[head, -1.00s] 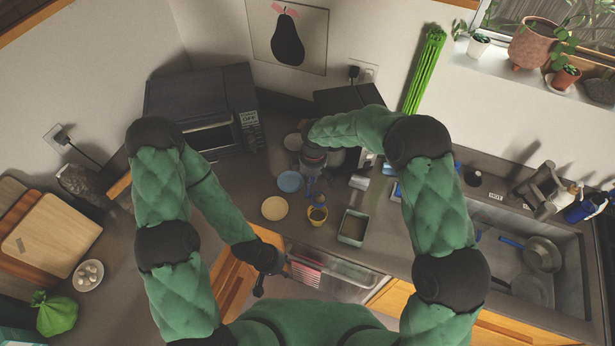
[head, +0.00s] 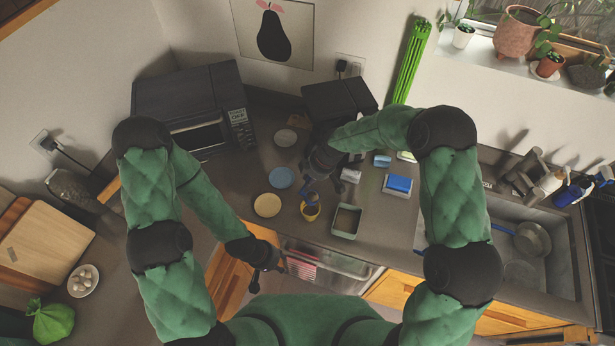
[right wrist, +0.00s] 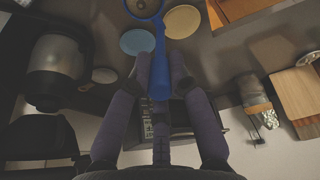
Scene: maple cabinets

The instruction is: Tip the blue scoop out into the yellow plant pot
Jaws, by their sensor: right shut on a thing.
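The yellow plant pot (head: 311,213) stands on the counter near its front edge, with a dark inside. My right gripper (head: 312,181) is above and just behind it, shut on the blue scoop (head: 307,194). In the right wrist view the scoop's handle (right wrist: 160,62) runs between the two fingers, and its far end reaches the pot area at the top edge. My left gripper (head: 269,275) is open and empty in front of the counter edge.
A pale green tray (head: 333,234) with brown contents is right of the pot. A yellow plate (head: 267,205) and a blue plate (head: 281,177) lie to its left. A blue box-like thing (head: 398,184) is farther right, before the sink (head: 556,262). A microwave (head: 190,105) stands behind left.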

